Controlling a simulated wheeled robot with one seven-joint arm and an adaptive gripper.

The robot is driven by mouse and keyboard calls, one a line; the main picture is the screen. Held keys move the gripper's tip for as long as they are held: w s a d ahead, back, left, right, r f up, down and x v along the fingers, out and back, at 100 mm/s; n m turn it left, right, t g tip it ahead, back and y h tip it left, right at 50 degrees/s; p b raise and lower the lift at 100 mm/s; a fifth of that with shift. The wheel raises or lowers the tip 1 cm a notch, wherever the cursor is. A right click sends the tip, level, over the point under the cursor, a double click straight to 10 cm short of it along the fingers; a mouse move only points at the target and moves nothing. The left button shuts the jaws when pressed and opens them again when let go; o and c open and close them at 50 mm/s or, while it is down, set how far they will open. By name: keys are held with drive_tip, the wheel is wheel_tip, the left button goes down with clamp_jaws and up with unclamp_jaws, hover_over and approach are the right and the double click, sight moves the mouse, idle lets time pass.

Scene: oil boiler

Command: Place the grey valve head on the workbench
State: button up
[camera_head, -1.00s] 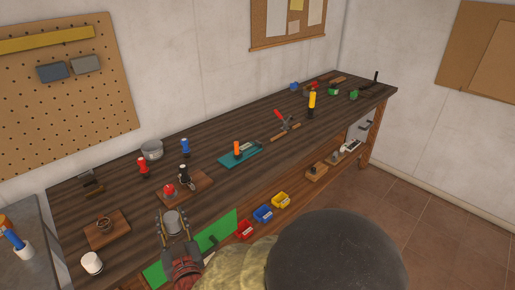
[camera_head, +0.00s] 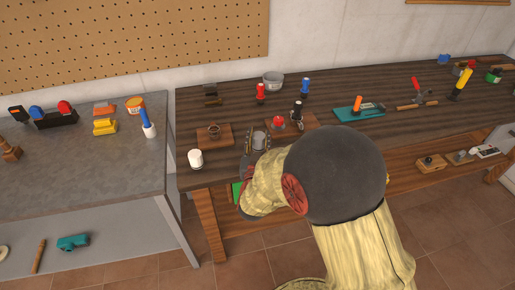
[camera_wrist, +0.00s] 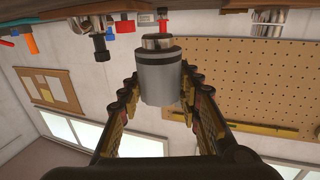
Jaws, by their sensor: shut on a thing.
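My gripper (camera_head: 257,142) is over the front part of the dark wooden workbench (camera_head: 345,88), between two small wooden boards. In the wrist view my gripper (camera_wrist: 160,85) is shut on the grey valve head (camera_wrist: 160,78), a grey cylinder with a shiny metal end. The valve head also shows between the fingers in the head view (camera_head: 260,139). That wrist picture is upside down, with the bench top along its upper edge. I cannot tell whether the valve head touches the bench. My arm hides part of the bench's front.
A board with a ring (camera_head: 214,135) and a white cup (camera_head: 195,159) are left of my gripper. A board with a red knob (camera_head: 279,122) is close on the right. A red-topped piece (camera_head: 261,93) and a metal pot (camera_head: 273,80) stand behind. A grey table (camera_head: 85,155) adjoins left.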

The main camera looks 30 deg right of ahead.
sight(257, 150)
drive_tip(key=shift+w+f, duration=0.3)
drive_tip(key=shift+f, duration=0.05)
drive_tip(key=shift+w+d+f+b, duration=0.15)
drive_tip(key=shift+f+b, duration=0.4)
drive_tip(key=shift+f, duration=0.35)
drive_tip(key=shift+w+a+f+b, duration=0.15)
drive_tip(key=shift+f+b, duration=0.4)
drive_tip(key=shift+f, duration=0.35)
drive_tip(key=shift+d, duration=0.1)
drive_tip(key=shift+f, duration=0.2)
drive_tip(key=o, duration=1.2)
drive_tip(key=shift+o, duration=0.4)
drive_tip(key=shift+r, duration=0.1)
